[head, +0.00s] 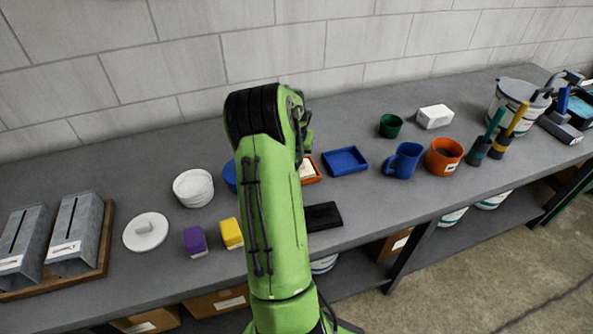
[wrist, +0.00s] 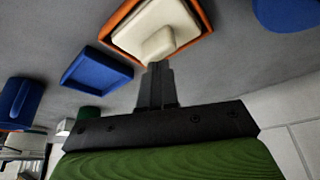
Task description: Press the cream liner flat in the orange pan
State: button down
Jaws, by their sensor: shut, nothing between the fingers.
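The orange pan (head: 315,179) sits on the bench, partly hidden behind my arm in the head view. In the wrist view the orange pan (wrist: 121,17) shows at the top, cut off by the frame edge. The cream liner (wrist: 185,20) lies inside it, with a raised block-like part toward my gripper; a sliver of the liner (head: 306,171) shows in the head view. My gripper (wrist: 157,66) is shut and empty, its fingertips at the near edge of the raised part. I cannot tell whether they touch it. My arm hides the gripper in the head view.
A blue tray (head: 345,160) is right of the pan, then a blue mug (head: 404,161) and orange pot (head: 443,157). A black pad (head: 323,216) lies in front. A yellow block (head: 231,233), purple block (head: 195,241) and white bowl (head: 193,188) are left. A block wall stands behind.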

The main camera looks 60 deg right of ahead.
jog(key=shift+a+f+b, duration=0.15)
jog(key=shift+f+b, duration=0.15)
jog(key=shift+f, duration=0.15)
dwell(1.1)
jog(key=shift+r, duration=0.1)
notch_tip(320, 180, up, 8)
jog(key=p, duration=0.5)
jog(key=shift+p, duration=0.3)
